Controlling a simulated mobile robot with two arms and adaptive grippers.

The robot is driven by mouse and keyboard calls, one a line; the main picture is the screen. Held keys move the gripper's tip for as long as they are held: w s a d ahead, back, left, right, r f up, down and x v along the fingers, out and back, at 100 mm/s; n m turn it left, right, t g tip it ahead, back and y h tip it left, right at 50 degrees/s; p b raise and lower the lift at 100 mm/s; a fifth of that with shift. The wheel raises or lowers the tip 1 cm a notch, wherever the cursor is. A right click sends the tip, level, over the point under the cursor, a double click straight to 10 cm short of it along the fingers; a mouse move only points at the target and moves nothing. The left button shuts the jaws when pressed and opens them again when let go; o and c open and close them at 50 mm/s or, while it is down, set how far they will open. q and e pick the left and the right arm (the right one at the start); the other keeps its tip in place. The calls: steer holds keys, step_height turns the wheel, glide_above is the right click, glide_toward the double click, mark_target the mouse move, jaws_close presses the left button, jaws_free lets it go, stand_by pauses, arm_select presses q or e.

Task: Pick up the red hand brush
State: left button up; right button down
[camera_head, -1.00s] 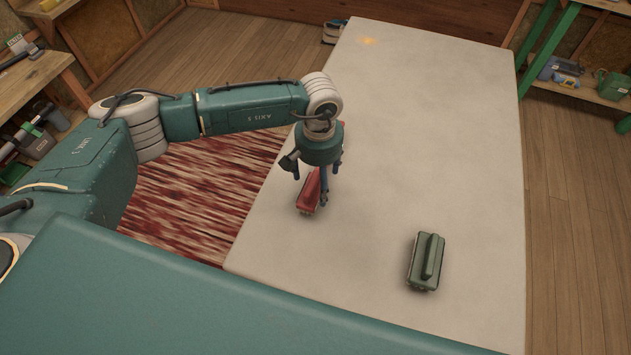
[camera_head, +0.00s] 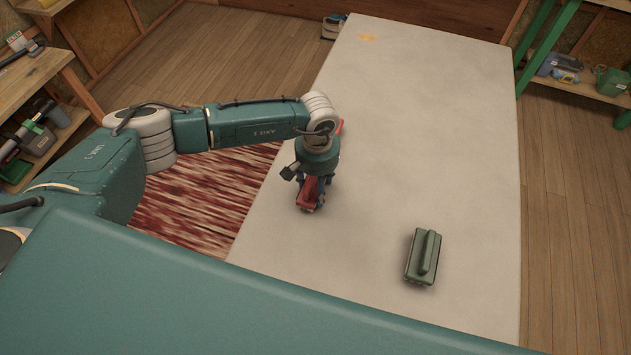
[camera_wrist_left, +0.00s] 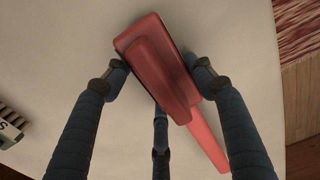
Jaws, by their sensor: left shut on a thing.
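The red hand brush (camera_head: 306,200) lies at the left part of the pale table, its handle end (camera_head: 340,127) showing beyond my arm. In the left wrist view the brush (camera_wrist_left: 160,70) runs diagonally, with its handle towards the lower right. My left gripper (camera_head: 314,187) points down over the brush body. In the left wrist view the gripper (camera_wrist_left: 160,72) has fingers on both sides of the body, shut on it, and a third finger below. The gripper hides the brush's middle in the head view. I cannot tell any gap under the brush. My right gripper is not in view.
A green block-shaped brush (camera_head: 423,257) sits on the table (camera_head: 430,130) to the right, apart from the gripper. The table's middle and far part are clear. A red striped rug (camera_head: 205,195) lies on the floor at left. Shelves with tools stand at both sides.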

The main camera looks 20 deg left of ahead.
arm_select(q)
steer(key=shift+w+r, duration=0.1)
steer(key=shift+r, duration=0.1)
steer(key=shift+r, duration=0.3)
step_height(320, 180, up, 19)
steer(key=b, duration=0.4)
